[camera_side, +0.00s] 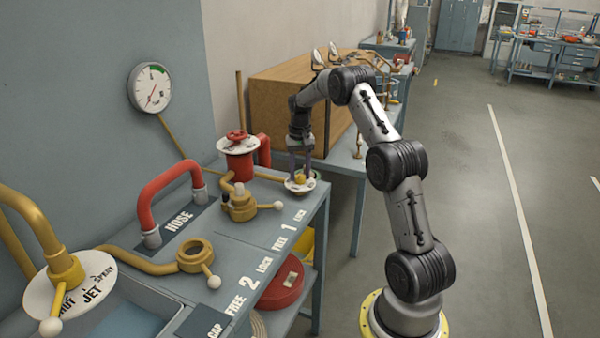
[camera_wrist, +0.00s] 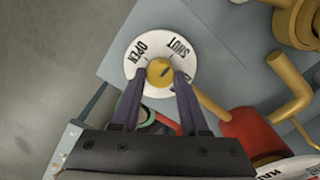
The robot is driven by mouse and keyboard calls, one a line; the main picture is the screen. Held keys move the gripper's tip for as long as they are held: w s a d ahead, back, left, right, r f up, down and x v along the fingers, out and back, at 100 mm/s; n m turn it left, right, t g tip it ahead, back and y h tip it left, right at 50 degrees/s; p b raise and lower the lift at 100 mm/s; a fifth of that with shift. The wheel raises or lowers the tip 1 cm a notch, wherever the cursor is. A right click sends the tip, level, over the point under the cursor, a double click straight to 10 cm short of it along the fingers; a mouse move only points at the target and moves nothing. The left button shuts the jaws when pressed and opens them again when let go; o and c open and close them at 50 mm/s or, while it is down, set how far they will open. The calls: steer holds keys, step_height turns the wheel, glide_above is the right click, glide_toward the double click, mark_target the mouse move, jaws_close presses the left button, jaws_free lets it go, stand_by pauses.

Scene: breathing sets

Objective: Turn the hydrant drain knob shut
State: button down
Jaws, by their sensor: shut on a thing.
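The drain knob (camera_wrist: 160,72) is a small yellow round knob on a white dial plate (camera_wrist: 178,36) marked OPEN at left and SHUT at right in the wrist view. A dark mark on the knob slants up and right, roughly toward the SHUT side. In the side view the knob (camera_side: 300,178) and its plate (camera_side: 290,188) sit at the bench's right end. My gripper (camera_wrist: 160,78) points down, its two purple fingers shut on opposite sides of the knob. It shows in the side view too (camera_side: 301,172), where the fingers partly hide the knob.
A red hydrant (camera_side: 240,163) with a handwheel and a brass valve with a lever (camera_side: 239,207) stand left of the knob. A red hose handle (camera_side: 165,188), brass coupling (camera_side: 196,255) and yellow jet pipe (camera_side: 65,270) lie further left. A wooden box (camera_side: 290,95) stands behind.

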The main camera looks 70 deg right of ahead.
mark_target(300, 175)
steer(key=shift+r, duration=0.1)
steer(key=shift+c, duration=2.1)
jaws_free()
step_height(300, 175, up, 14)
